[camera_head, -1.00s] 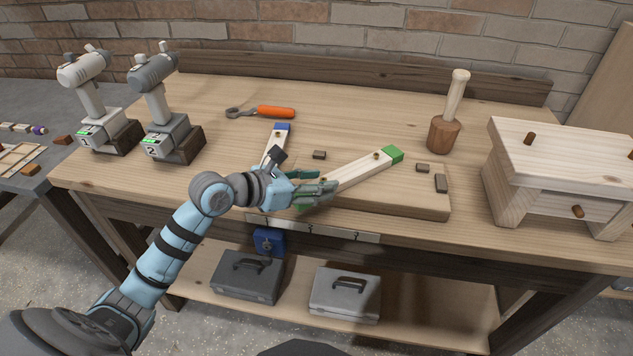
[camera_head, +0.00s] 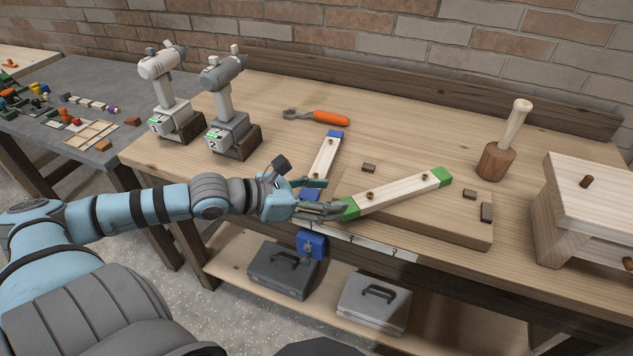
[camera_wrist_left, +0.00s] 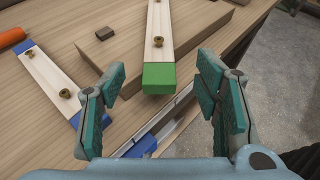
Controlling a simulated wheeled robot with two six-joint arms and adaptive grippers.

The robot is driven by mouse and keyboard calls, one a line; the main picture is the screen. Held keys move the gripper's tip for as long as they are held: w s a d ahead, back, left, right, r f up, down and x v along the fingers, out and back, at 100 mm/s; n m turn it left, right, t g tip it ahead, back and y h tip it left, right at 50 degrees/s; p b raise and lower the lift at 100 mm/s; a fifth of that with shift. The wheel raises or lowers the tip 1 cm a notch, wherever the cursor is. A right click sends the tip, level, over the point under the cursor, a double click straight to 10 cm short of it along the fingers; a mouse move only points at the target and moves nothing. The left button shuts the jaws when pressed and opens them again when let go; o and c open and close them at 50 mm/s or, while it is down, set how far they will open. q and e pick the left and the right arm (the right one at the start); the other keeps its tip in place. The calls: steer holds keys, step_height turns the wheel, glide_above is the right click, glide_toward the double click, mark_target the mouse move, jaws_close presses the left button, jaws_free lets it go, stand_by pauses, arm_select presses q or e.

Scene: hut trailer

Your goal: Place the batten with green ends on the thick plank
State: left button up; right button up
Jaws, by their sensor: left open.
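The batten with green ends (camera_head: 399,193) lies slantwise on top of the thick plank (camera_head: 455,226). My right gripper is not in view.
A batten with blue ends (camera_head: 323,160) lies left of the plank, close to my left gripper. Small dark blocks (camera_head: 486,212) sit on the plank. A mallet (camera_head: 504,142) and a wooden stool (camera_head: 585,215) stand right.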

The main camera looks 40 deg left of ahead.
arm_select(q)
steer(key=shift+p+v, duration=1.1)
steer(key=shift+p, duration=0.05)
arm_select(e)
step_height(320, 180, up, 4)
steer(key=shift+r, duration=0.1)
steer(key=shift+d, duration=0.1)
